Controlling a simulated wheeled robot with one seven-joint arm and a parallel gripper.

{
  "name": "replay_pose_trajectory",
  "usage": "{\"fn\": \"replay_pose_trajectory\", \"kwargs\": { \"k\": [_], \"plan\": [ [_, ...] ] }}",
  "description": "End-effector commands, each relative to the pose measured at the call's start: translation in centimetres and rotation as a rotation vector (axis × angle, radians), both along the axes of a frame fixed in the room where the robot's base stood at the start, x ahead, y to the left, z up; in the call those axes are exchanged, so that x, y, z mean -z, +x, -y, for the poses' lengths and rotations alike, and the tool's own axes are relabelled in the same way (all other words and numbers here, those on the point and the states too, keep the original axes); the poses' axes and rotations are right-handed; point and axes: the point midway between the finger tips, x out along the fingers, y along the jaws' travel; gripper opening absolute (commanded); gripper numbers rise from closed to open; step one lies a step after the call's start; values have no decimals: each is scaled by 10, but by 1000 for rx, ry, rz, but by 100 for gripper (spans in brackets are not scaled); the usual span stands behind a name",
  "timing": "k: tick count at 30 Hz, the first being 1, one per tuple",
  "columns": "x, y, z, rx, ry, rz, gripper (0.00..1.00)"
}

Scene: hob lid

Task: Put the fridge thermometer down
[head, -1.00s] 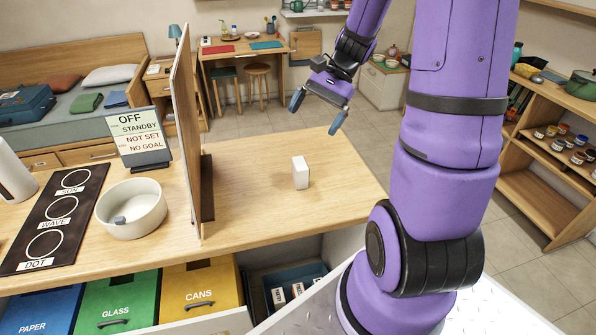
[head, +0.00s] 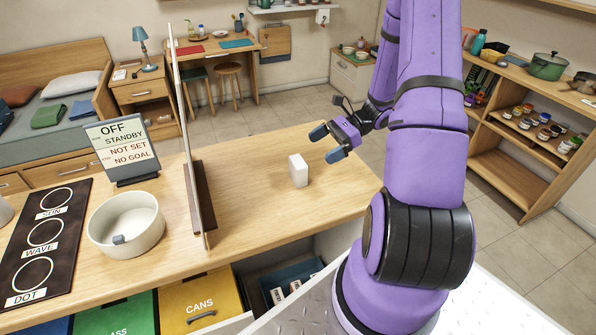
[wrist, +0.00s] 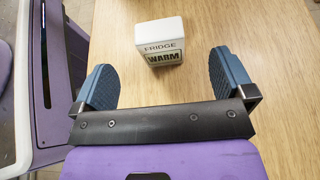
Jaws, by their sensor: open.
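The fridge thermometer (head: 298,171) is a small white block standing upright on the wooden counter, right of the upright divider panel. In the wrist view the thermometer (wrist: 160,42) shows a face reading "FRIDGE" and "WARM". My gripper (head: 326,143) is open, with blue fingertips, just right of and beyond the thermometer in the head view. In the wrist view my gripper (wrist: 166,80) has its fingers apart, with the thermometer ahead of the gap between them. Nothing is held, and the fingers appear clear of the thermometer.
The divider panel (head: 189,140) stands left of the thermometer. Beyond it are a white bowl (head: 126,236), a sign (head: 122,150) reading "OFF STANDBY", and a dark mat (head: 42,262) with rings. The counter (head: 250,160) around the thermometer is clear.

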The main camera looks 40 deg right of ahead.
Motion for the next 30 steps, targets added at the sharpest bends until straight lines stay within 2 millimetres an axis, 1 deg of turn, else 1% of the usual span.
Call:
{"fn": "replay_pose_trajectory", "kwargs": {
  "k": [1, 3, 6, 14, 21, 24, 29, 30],
  "plan": [
    [3, 1, -8, -3, 3, -2, 100],
    [7, 4, -17, -3, 1, -1, 100],
    [12, 7, -28, -3, 1, -1, 100],
    [21, 11, -43, -4, 0, -1, 100],
    [36, 18, -72, -4, 1, 0, 100],
    [38, 19, -77, -3, -1, -1, 100],
    [38, 20, -77, -2, -1, 0, 100],
    [38, 20, -77, -2, -1, 0, 98]
  ]
}}
